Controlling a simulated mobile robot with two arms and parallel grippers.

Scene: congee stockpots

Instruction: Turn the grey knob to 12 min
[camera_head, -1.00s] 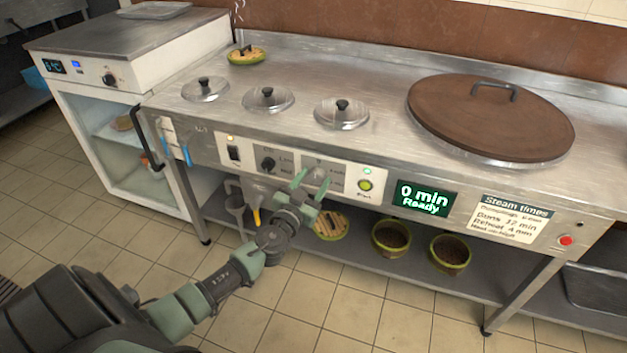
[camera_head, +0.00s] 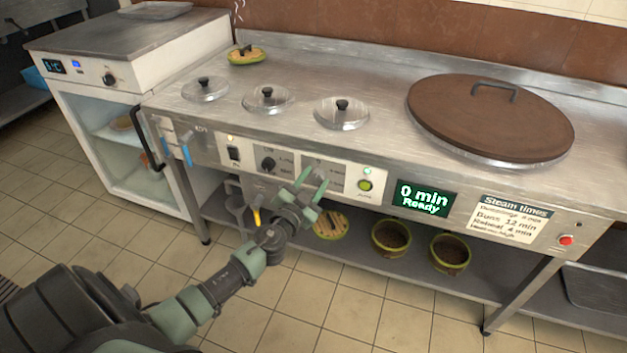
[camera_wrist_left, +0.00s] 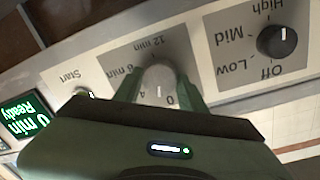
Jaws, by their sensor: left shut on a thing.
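The grey knob (camera_wrist_left: 158,84) sits on a grey dial plate marked 0, 4, 8 and 12 min, seen upside down in the left wrist view. Its white pointer line is by the 0 side. My left gripper (camera_wrist_left: 158,92) is shut on the knob, one green finger on each side. In the head view my left gripper (camera_head: 313,187) reaches the front panel and mostly hides the knob. The timer display (camera_head: 423,197) reads "0 min Ready"; it also shows in the left wrist view (camera_wrist_left: 24,117). My right gripper is not in view.
A black Off-Low-Mid-High knob (camera_head: 268,164) is left of the dial. The green start button (camera_head: 365,185) is right of it. A steam times card (camera_head: 511,219) lists buns 12 min. Bowls (camera_head: 390,238) stand on the shelf below.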

